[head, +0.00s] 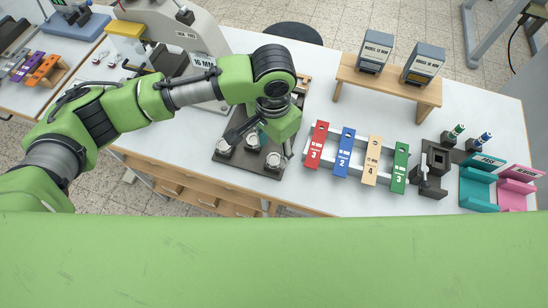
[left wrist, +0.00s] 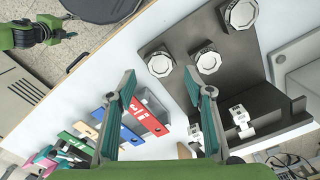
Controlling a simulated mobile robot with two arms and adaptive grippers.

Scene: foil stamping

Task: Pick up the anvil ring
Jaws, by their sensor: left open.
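Several pale round and octagonal ring-like pieces sit on a dark board (head: 232,167). Three show in the head view: one at the left (head: 224,146), one in the middle (head: 252,140) and one at the right (head: 273,160). I cannot tell which is the anvil ring. My left gripper (head: 262,141) is above the board among them, and partly hides it. In the left wrist view its two teal-padded fingers (left wrist: 160,76) are spread apart with nothing between them; octagonal pieces (left wrist: 160,65) and (left wrist: 208,62) lie beyond the tips. A green and black part of my right arm shows at top left there, too small to read.
Red (head: 317,145), blue (head: 344,152), tan (head: 372,161) and green (head: 399,168) labelled strips stand on a rack right of the board. A wooden shelf (head: 388,87) bears two grey boxes. A press (head: 187,60) stands at the left. White table shows between them.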

